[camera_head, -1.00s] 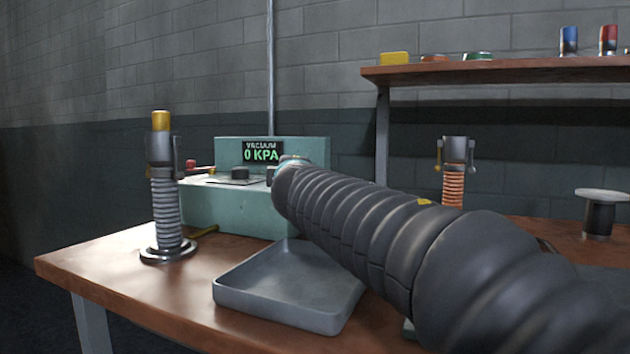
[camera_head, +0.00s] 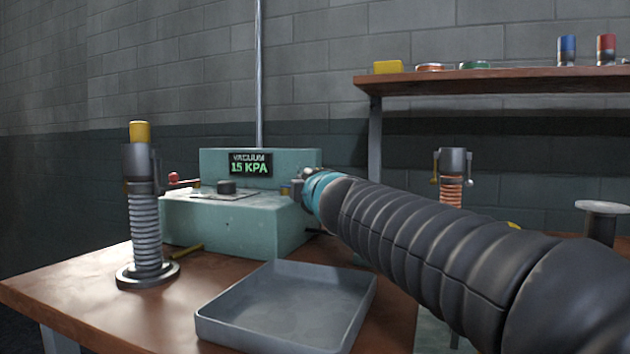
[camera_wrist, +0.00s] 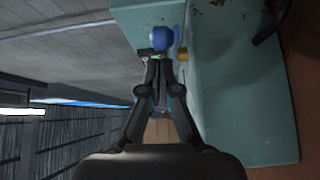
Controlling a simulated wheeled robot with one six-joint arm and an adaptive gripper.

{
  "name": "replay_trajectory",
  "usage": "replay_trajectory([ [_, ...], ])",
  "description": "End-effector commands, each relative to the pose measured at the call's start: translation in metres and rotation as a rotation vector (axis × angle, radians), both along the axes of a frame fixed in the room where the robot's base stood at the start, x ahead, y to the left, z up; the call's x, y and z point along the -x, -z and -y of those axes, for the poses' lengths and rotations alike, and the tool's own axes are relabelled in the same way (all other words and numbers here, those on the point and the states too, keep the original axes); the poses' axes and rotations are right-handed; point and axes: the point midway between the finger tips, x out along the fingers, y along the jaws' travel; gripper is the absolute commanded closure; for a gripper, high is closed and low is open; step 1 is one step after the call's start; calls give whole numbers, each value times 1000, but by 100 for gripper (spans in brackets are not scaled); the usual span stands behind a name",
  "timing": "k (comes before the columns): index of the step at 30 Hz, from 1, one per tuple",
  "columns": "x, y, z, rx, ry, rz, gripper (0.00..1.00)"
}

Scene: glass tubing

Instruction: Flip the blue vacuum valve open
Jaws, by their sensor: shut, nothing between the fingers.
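The blue vacuum valve's round knob (camera_wrist: 162,39) shows in the wrist view just beyond my fingertips, at the side of the teal vacuum unit (camera_wrist: 215,90). My gripper (camera_wrist: 160,62) is shut and empty, with its tips close to the knob; I cannot tell whether they touch it. In the head view the teal unit (camera_head: 235,218) stands at the back of the bench, and its display (camera_head: 250,164) reads "VACUUM 15 KPA". My arm reaches to its right end, where my gripper and wrist largely hide the valve.
A grey tray (camera_head: 285,310) lies in front of the unit. A ribbed stand with a yellow top (camera_head: 146,215) is at the left; a red-knobbed lever (camera_head: 174,178) shows behind it. Another stand (camera_head: 453,165) is at the right, below a shelf (camera_head: 500,78) with small containers.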

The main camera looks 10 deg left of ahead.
Motion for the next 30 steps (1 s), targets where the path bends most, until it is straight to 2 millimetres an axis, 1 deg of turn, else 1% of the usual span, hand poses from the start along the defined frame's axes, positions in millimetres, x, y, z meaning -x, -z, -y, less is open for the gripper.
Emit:
replay_trajectory([
  [4, 3, 0, 3, 0, 2, 0, 100],
  [7, 12, 0, 7, 1, 3, 1, 100],
  [11, 30, 0, 17, 0, 4, 2, 100],
  [18, 70, 1, 36, -2, 4, 1, 100],
  [21, 84, 1, 43, -2, 4, 1, 100],
  [27, 101, 1, 51, -1, 5, 1, 100],
  [30, 105, 2, 53, 0, 5, 1, 100],
])
